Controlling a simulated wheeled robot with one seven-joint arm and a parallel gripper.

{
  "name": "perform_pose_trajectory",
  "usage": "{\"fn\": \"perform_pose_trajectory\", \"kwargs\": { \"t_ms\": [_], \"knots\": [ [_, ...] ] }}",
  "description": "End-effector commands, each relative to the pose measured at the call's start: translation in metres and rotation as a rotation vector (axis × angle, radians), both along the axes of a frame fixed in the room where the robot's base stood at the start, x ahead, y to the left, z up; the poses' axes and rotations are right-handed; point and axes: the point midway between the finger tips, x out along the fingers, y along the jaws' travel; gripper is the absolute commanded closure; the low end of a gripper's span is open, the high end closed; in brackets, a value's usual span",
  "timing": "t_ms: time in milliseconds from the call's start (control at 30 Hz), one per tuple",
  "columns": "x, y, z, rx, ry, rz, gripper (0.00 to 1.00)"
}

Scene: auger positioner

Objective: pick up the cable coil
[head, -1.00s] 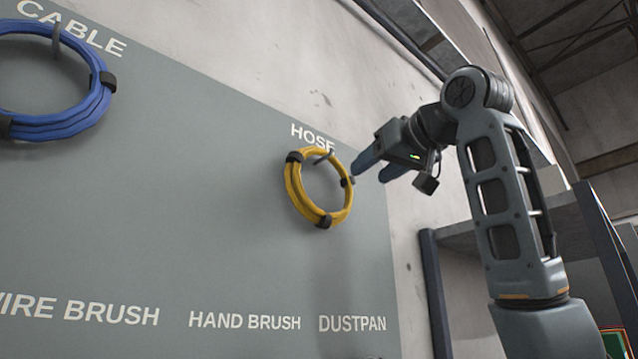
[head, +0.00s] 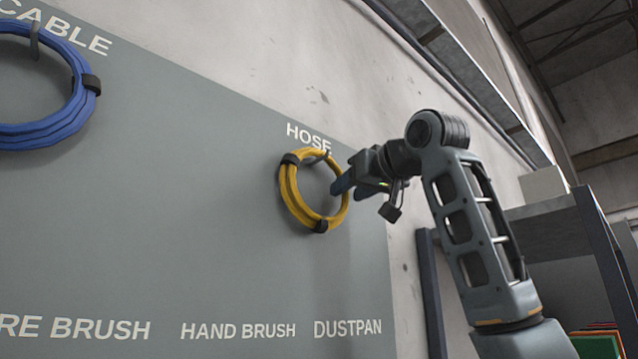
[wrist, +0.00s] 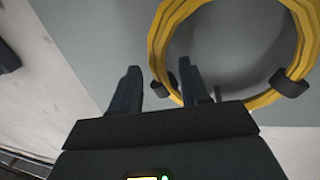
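A blue coil (head: 45,135) hangs on a hook under the word CABLE, cut by the left edge of the head view. A yellow coil (head: 290,200) with black bands hangs on a hook under the word HOSE. My gripper (head: 348,188) is at the right side of the yellow coil, one fingertip overlapping its rim in the picture. In the wrist view my gripper (wrist: 158,72) is open, with the yellow coil's rim (wrist: 163,35) seen between and beyond the fingertips. A black band shows beside the right finger. I cannot tell whether they touch.
The grey tool board (head: 180,220) fills the left and middle; the spaces above WIRE BRUSH, HAND BRUSH and DUSTPAN look bare. A shelf unit (head: 600,230) with a pale box (head: 543,184) stands to the right. Pale wall lies between them.

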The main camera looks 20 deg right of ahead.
Motion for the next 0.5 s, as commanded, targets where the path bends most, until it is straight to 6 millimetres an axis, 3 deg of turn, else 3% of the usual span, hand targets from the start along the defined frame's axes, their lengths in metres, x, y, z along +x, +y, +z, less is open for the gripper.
{"fn": "perform_pose_trajectory", "kwargs": {
  "t_ms": [433,500],
  "knots": [
    [-0.0003,0.0001,0.0003,0.000,0.000,0.000,0.98],
    [-0.0004,0.0001,0.0003,0.000,0.000,0.000,1.00]
  ]
}}
